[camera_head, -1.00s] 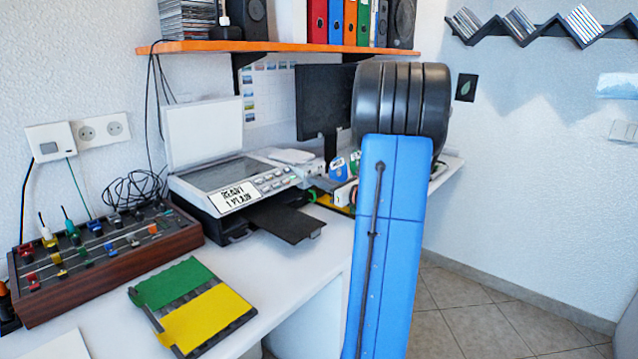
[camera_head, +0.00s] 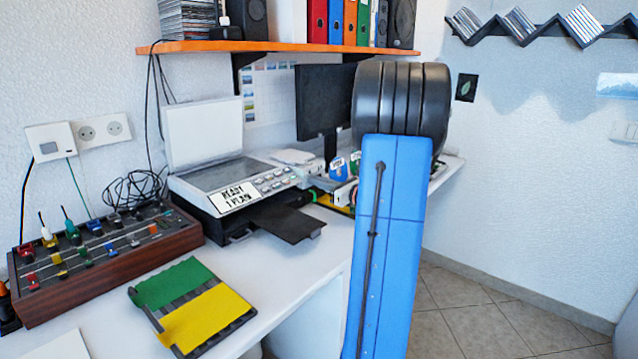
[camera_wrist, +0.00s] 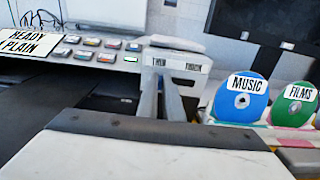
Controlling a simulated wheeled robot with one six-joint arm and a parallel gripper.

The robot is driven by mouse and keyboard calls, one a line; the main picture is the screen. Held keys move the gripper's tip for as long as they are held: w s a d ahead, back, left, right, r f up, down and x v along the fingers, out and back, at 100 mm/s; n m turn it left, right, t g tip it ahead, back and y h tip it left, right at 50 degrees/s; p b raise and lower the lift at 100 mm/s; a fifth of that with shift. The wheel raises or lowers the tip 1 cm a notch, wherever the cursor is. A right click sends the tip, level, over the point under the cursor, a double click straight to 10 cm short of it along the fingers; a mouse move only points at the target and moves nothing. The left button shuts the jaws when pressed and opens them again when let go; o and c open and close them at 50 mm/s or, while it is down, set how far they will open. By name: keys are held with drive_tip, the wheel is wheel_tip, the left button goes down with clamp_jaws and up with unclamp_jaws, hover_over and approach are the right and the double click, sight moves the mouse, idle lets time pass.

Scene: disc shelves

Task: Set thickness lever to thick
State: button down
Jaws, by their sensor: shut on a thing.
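The printer (camera_head: 215,178) stands on the desk with its lid raised and a display with READY on its first line. In the wrist view, a pale block (camera_wrist: 180,62) at the right end of its button panel carries two small labels that seem to read THIN and THICK. The two grey fingers of my gripper (camera_wrist: 161,82) reach up to this block, just below the labels, and are shut on the thickness lever. The lever itself is hidden by the fingers, so its exact position cannot be told. In the head view my blue arm hides my gripper.
A blue MUSIC disc (camera_wrist: 241,98) and a green FILMS disc (camera_wrist: 295,103) stand close to the right of the fingers. A black tray (camera_head: 285,222) juts from the printer. A slider console (camera_head: 100,255) and a green-yellow folder (camera_head: 190,305) lie to the left. An orange shelf (camera_head: 270,47) hangs above.

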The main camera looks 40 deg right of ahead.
sight(320, 174)
drive_tip(key=shift+d, duration=0.1)
drive_tip(key=shift+w+d, duration=0.15)
drive_tip(key=shift+d, duration=2.4)
drive_tip(key=c, duration=1.9)
unclamp_jaws()
drive_tip(key=shift+d, duration=0.15)
drive_tip(key=s, duration=0.5)
drive_tip(key=s+d, duration=0.1)
drive_tip(key=s, duration=1.1)
drive_tip(key=shift+s+d, duration=0.15)
drive_tip(key=shift+s, duration=0.05)
